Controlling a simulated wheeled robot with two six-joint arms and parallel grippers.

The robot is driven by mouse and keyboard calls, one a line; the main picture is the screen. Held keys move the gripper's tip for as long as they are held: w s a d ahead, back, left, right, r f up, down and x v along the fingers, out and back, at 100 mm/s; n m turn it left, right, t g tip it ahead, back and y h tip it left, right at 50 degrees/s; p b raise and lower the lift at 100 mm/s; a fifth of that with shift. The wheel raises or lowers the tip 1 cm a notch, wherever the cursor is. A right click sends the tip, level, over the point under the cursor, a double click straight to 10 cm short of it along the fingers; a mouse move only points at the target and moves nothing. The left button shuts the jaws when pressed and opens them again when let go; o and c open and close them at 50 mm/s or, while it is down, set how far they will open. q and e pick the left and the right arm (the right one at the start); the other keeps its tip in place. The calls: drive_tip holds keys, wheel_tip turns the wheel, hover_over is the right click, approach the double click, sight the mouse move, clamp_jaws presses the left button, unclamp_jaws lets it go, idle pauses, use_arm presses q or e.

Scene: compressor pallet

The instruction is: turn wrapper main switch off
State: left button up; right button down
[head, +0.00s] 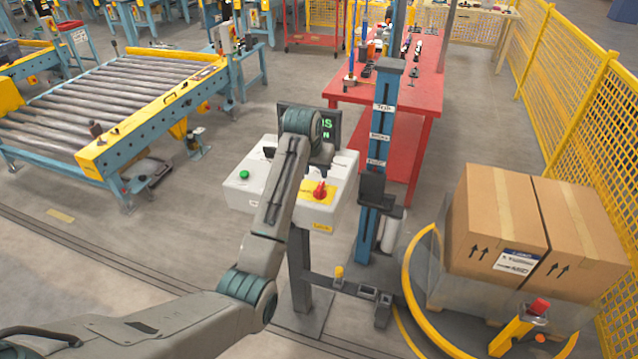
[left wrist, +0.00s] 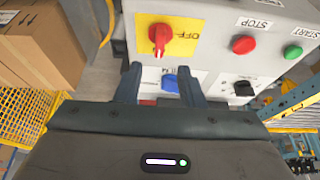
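The main switch is a red rotary knob (head: 320,190) on a yellow plate on the white control box (head: 240,192). In the left wrist view the red knob (left wrist: 160,38) shows clearly, with an upside-down "OFF" label at its right. My left gripper (left wrist: 160,70) is open and empty. Its two fingertips point toward the panel, just below the yellow plate in that picture, apart from the red knob. A blue selector (left wrist: 170,82) shows between the fingers. In the head view my arm hides the fingers and part of the panel. My right gripper is not in view.
The panel also has a red stop button (left wrist: 243,45), a green start button (left wrist: 292,52) and a black knob (left wrist: 243,88). A blue mast (head: 376,170) stands right of the box. Cartons (head: 497,220) stand at the right, with a yellow ring guard (head: 420,320) around them.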

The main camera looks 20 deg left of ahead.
sight(320, 186)
use_arm(q)
drive_tip(key=p+x, duration=0.2)
drive_tip(key=x, duration=0.6)
drive_tip(key=shift+w+f+p, duration=0.1)
drive_tip(key=shift+f+p, duration=0.1)
drive_tip(key=shift+p, duration=0.2)
drive_tip(key=shift+w+f, duration=0.15)
drive_tip(key=shift+f, duration=0.35)
clamp_jaws()
